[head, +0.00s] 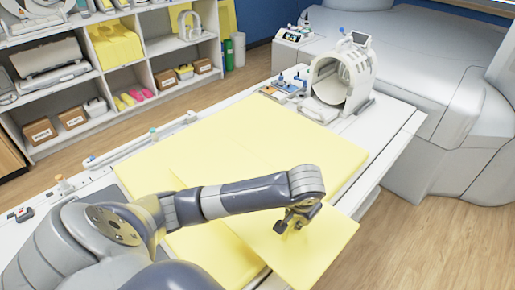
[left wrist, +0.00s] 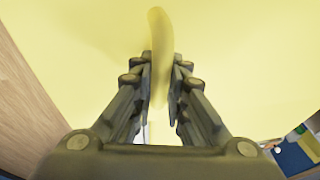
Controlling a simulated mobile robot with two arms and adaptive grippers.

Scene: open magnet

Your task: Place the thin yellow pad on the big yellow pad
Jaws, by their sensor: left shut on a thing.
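The big yellow pad (head: 270,125) lies flat on the white table. The thin yellow pad (head: 320,237) is a flat sheet at the lower middle of the head view; it overlaps the big pad and sticks out past the table's near right side. My left gripper (head: 291,222) is over the thin pad, pointing down. In the left wrist view the left gripper (left wrist: 160,85) is shut on a curved yellow handle-like part (left wrist: 158,45) of the thin pad. My arm hides part of both pads, so I cannot tell how fully they touch. The right gripper is not in view.
A white ring-shaped coil (head: 342,78) and a blue-grey device (head: 285,85) stand at the table's far end. The big white scanner (head: 430,70) is behind at right. Shelves (head: 140,50) with boxes line the left wall. The wooden floor (head: 450,240) at right is clear.

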